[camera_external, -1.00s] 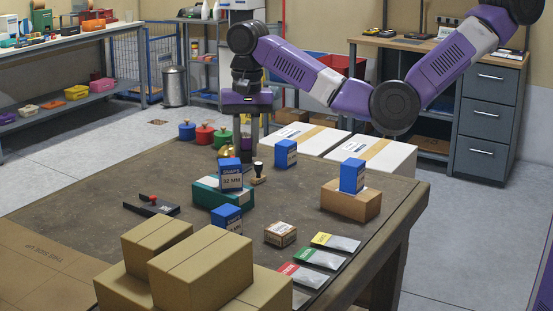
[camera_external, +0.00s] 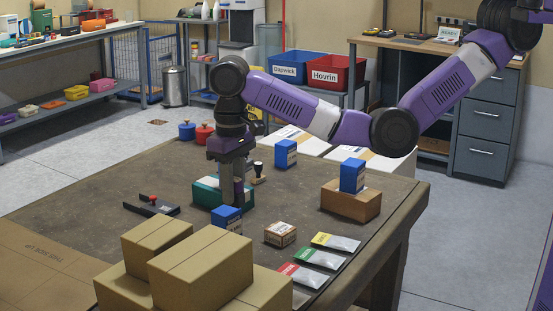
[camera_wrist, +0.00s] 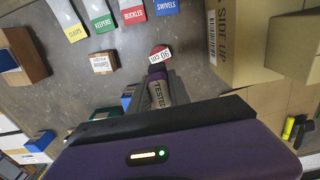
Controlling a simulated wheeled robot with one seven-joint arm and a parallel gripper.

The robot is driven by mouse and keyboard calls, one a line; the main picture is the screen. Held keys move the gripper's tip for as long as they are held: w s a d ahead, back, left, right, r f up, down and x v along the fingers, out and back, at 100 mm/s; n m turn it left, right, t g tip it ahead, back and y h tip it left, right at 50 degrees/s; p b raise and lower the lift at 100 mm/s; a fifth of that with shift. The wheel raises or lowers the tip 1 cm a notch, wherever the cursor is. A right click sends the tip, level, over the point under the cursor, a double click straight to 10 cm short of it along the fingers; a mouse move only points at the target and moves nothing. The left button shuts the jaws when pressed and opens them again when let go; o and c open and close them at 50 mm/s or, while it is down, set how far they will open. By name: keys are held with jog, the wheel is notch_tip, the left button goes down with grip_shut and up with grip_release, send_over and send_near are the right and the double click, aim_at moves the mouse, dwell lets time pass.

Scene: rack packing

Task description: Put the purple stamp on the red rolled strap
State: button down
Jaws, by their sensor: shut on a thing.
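My gripper (camera_external: 235,190) points down over the near part of the workbench, by the teal box (camera_external: 208,193). In the wrist view it is shut on a stamp (camera_wrist: 159,94) with a pale band marked TESTED; its purple colour shows only a little. The red rolled strap (camera_wrist: 158,50), with a white label marked 90 cm, lies on the bench just beyond the stamp in the wrist view, apart from the fingers as far as I can see. I cannot make out the strap in the external view; the carton stack seems to hide it.
Stacked cartons (camera_external: 200,268) stand at the near edge. A blue box (camera_external: 227,219), a small brown box (camera_external: 280,234) and several packets (camera_external: 318,258) lie nearby. Another stamp (camera_external: 258,173) with a black handle stands behind my gripper.

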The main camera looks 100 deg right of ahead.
notch_tip(320, 180, down, 14)
jog(key=shift+r+b, duration=0.15)
jog(key=shift+b, duration=0.15)
jog(key=shift+f, duration=0.2)
jog(key=c, duration=1.2)
grip_release()
jog(key=shift+r, duration=0.1)
notch_tip(320, 180, up, 12)
jog(key=shift+r, duration=0.15)
